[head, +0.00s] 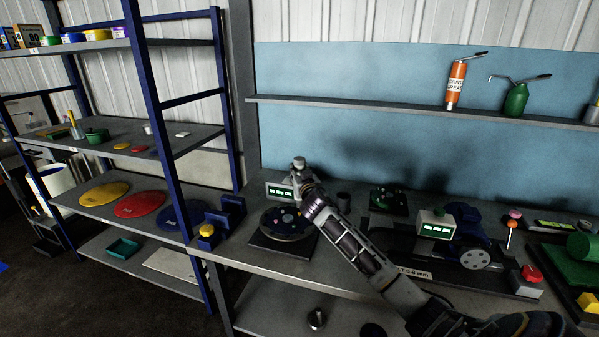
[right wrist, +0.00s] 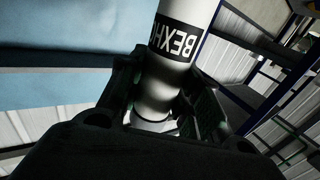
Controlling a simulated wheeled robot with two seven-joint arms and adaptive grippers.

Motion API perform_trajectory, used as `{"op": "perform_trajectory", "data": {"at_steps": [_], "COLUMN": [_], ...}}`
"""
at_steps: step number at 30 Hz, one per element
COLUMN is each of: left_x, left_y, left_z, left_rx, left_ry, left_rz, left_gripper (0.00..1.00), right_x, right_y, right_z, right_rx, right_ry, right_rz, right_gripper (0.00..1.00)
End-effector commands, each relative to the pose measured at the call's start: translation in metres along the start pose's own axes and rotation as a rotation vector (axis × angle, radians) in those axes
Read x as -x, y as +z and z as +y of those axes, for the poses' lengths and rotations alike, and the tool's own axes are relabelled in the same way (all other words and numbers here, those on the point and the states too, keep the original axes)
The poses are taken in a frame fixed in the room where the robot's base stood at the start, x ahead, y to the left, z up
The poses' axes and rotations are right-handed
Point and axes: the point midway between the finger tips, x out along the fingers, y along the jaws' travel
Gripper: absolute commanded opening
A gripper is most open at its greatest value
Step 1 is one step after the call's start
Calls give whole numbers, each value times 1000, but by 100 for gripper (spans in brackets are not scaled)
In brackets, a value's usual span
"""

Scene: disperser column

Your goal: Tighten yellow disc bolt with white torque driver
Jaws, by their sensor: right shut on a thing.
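My right gripper (head: 304,184) reaches in from the lower right over the bench. It is shut on the white torque driver (head: 299,162), whose top shows above the fingers. In the right wrist view the driver (right wrist: 187,20) is a white cylinder with a black lettered band, between the dark fingers. Below the gripper a dark round fixture (head: 285,224) with small coloured parts sits on a black base; my arm partly covers it. I cannot tell whether the driver tip touches it. A large yellow disc (head: 103,194) lies on the shelf at left. My left gripper is not in view.
A small green-lit display (head: 279,190) stands behind the fixture. A blue bracket (head: 232,211) and a yellow-topped button (head: 207,231) are at its left. A machine with a display (head: 436,226) and a red button (head: 530,274) are at right. A wall shelf (head: 390,110) runs above.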

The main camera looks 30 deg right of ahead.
Motion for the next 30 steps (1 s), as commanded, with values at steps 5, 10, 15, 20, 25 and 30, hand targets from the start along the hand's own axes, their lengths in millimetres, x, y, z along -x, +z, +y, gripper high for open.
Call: {"op": "perform_trajectory", "data": {"at_steps": [5, 10, 15, 20, 25, 30], "left_x": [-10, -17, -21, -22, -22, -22], "left_y": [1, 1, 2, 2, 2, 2], "left_z": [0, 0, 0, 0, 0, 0], "left_rx": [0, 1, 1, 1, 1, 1], "left_ry": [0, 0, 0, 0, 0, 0], "left_rz": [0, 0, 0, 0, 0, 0], "left_gripper": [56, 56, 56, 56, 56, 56], "right_x": [0, 0, 0, 0, 0, 0], "right_y": [9, 18, 22, 24, 24, 23], "right_z": [0, 0, 1, 1, 1, 0], "right_rx": [0, -1, -1, 0, 0, 0], "right_ry": [0, -1, 0, 0, 0, 0], "right_rz": [5, 5, 5, 5, 6, 6], "right_gripper": [10, 10, 10, 10, 10, 10]}}
